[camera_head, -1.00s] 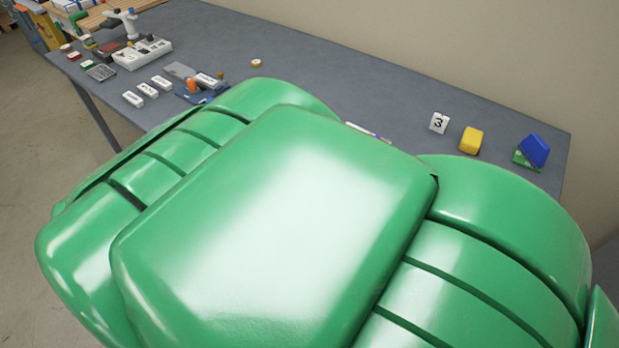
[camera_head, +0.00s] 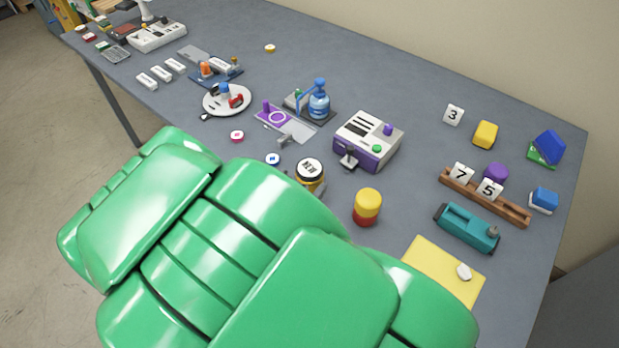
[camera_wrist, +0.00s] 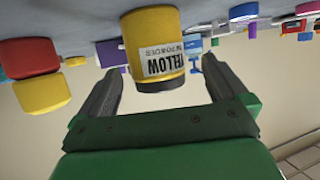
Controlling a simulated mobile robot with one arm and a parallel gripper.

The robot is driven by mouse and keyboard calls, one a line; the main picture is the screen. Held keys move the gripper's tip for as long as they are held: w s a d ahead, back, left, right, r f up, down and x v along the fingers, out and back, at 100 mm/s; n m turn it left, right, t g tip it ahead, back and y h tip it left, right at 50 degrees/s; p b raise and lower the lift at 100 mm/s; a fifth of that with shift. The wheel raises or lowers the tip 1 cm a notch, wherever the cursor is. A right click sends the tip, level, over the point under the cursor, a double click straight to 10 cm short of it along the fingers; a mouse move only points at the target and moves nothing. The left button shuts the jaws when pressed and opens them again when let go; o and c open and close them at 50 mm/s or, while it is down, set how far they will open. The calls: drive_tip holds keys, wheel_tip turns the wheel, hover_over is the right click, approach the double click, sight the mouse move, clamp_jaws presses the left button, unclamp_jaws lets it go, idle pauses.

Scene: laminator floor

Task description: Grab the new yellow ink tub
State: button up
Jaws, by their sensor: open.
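The yellow ink tub (camera_head: 311,180) stands on the grey table, just beyond my green arm in the head view. Its lid is dark with a white round label that seems to read "NEW". My gripper (camera_wrist: 158,68) is open in the wrist view, one finger on each side of the tub. I cannot tell whether either finger touches it.
A red-and-yellow cylinder (camera_head: 367,205) stands to the tub's right, also near my left finger in the wrist view (camera_wrist: 35,72). A purple-and-white machine (camera_head: 368,141) is behind it. A small blue-marked disc (camera_head: 273,159) lies left. A yellow sheet (camera_head: 440,270) lies at front right.

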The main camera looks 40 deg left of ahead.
drive_tip(key=shift+d+f+x, duration=0.15)
drive_tip(key=shift+x, duration=0.7)
drive_tip(key=shift+d+f+x, duration=0.1)
drive_tip(key=shift+f+x, duration=0.05)
drive_tip(key=shift+x, duration=1.55)
drive_tip(key=shift+c, duration=0.5)
drive_tip(key=c, duration=1.1)
drive_tip(key=shift+r, duration=0.1)
drive_tip(key=shift+r, duration=4.95)
